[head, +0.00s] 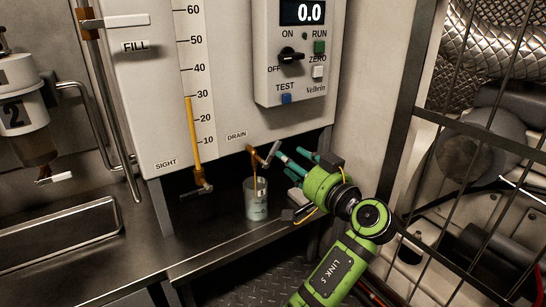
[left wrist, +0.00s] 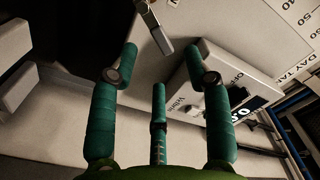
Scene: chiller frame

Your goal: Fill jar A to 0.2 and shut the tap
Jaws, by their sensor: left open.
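A pale metal jar (head: 256,205) stands upright on the shelf below the DRAIN tap; its label is too small to read. The brass tap (head: 255,151) has a grey lever (head: 272,154), tilted. A thin amber streak, seemingly liquid, runs from the spout down to the jar's mouth; the level inside is hidden. My left gripper (head: 284,162) is open, with teal fingers just right of the lever, apparently holding nothing. In the left wrist view the lever (left wrist: 155,30) lies ahead, beyond the spread fingers (left wrist: 160,85). My right gripper is out of view.
A control box (head: 293,75) reads 0.0. The sight gauge column (head: 193,130) stands near 30. Another tap (head: 203,189) sits under it. Left are a hanging vessel marked 2 (head: 18,110) and a tray (head: 60,240).

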